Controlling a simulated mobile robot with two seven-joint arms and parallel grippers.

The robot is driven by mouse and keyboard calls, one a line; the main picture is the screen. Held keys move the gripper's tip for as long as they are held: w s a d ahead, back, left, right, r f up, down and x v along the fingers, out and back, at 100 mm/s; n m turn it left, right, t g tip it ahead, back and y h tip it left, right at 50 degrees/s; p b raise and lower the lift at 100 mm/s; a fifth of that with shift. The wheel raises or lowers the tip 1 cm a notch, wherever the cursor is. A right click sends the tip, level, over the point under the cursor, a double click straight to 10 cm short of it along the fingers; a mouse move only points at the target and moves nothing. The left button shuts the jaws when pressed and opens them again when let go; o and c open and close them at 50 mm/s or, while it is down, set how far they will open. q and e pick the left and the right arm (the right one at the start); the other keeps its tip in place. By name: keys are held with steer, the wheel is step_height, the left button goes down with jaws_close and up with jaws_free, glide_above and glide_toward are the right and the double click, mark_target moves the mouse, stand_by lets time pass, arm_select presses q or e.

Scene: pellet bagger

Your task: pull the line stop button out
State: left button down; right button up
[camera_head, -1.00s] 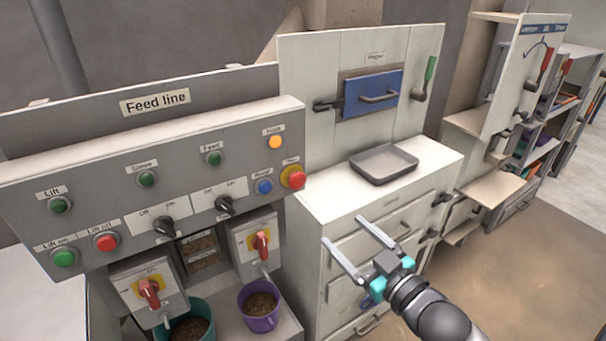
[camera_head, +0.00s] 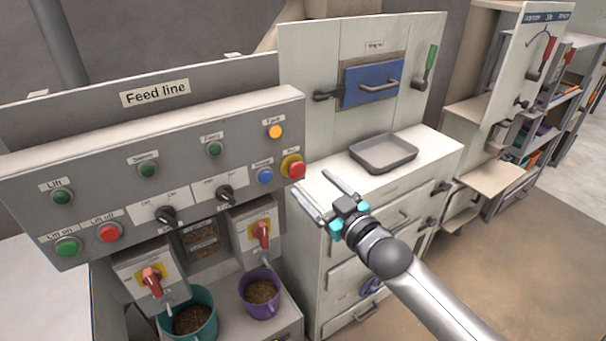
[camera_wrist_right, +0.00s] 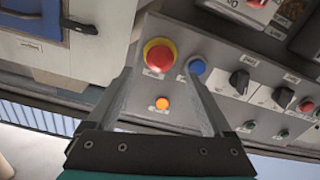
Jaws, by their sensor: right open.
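The line stop button (camera_head: 296,170) is a red mushroom head on a yellow collar at the right end of the Feed line panel (camera_head: 120,160). In the right wrist view the red button (camera_wrist_right: 159,56) shows in front of my gripper, between the lines of the fingers. My right gripper (camera_head: 315,192) is open and empty, a little below and right of the button in the head view and apart from it. In the wrist view the open fingers (camera_wrist_right: 160,85) point toward the panel. My left gripper is not in view.
A blue button (camera_head: 265,176) sits just left of the stop button, and a lit orange lamp (camera_head: 275,132) above it. Red-handled switches (camera_head: 261,235) and cups, one purple (camera_head: 259,300), are below. A grey tray (camera_head: 384,158) lies on the white cabinet to the right.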

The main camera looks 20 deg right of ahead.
mark_target(299, 171)
steer(key=shift+w+a, duration=0.15)
steer(key=shift+w, duration=1.1)
steer(key=shift+w+a, duration=0.15)
steer(key=shift+w, duration=1.1)
steer(key=shift+c, duration=0.2)
jaws_close()
